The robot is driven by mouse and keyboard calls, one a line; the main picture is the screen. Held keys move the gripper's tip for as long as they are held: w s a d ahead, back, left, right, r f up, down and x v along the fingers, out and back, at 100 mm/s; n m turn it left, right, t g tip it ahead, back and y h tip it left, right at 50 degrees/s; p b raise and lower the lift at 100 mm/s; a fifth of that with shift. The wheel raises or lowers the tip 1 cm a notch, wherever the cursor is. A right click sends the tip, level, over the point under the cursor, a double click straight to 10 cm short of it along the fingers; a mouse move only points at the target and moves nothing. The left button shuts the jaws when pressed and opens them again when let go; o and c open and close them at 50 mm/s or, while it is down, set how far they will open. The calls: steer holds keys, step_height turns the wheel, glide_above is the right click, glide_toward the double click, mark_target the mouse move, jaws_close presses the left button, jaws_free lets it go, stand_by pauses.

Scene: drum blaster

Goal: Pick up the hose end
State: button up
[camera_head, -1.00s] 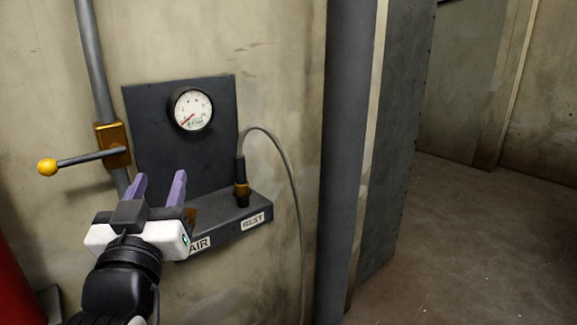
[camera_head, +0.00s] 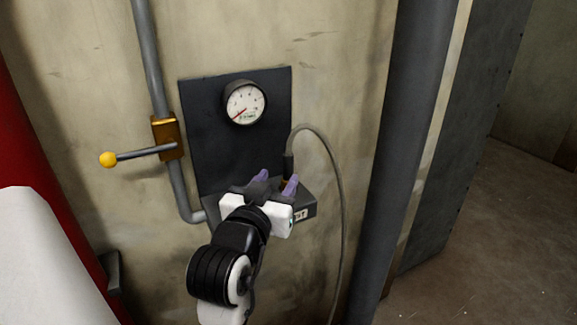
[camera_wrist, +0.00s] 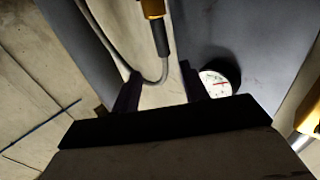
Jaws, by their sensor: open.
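The hose end is a dark sleeve (camera_head: 289,167) with a brass fitting below it, standing upright on the small shelf in the head view. My gripper (camera_head: 276,181) is open in front of the shelf, its purple fingertips overlapping the lower part of the hose end, so the fitting is mostly hidden. In the wrist view the brass fitting and dark sleeve of the hose end (camera_wrist: 160,38) show at the top centre. They lie beyond my two open fingers (camera_wrist: 160,86), roughly in line with the gap, and the grey hose loops near the fingers. I see no grip on it.
The dark wall panel carries a round gauge (camera_head: 245,102), which also shows close to a finger in the wrist view (camera_wrist: 217,85). A brass valve (camera_head: 166,137) with a yellow-knobbed lever is at left. The grey hose (camera_head: 341,220) hangs right of the shelf (camera_head: 306,205), before a thick column (camera_head: 400,130).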

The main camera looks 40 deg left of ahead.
mark_target(286, 158)
steer(key=x, duration=0.4)
steer(key=shift+w+f+p, duration=0.1)
steer(key=shift+p, duration=0.25)
steer(key=x, duration=0.1)
steer(key=p+x, duration=0.1)
steer(key=x, duration=0.1)
steer(key=p+x, duration=0.1)
steer(key=shift+w+a+r, duration=0.1)
steer(key=shift+a+r, duration=0.25)
steer(key=shift+a, duration=0.1)
steer(key=shift+w+a+f, duration=0.15)
steer(key=shift+w, duration=0.35)
jaws_close()
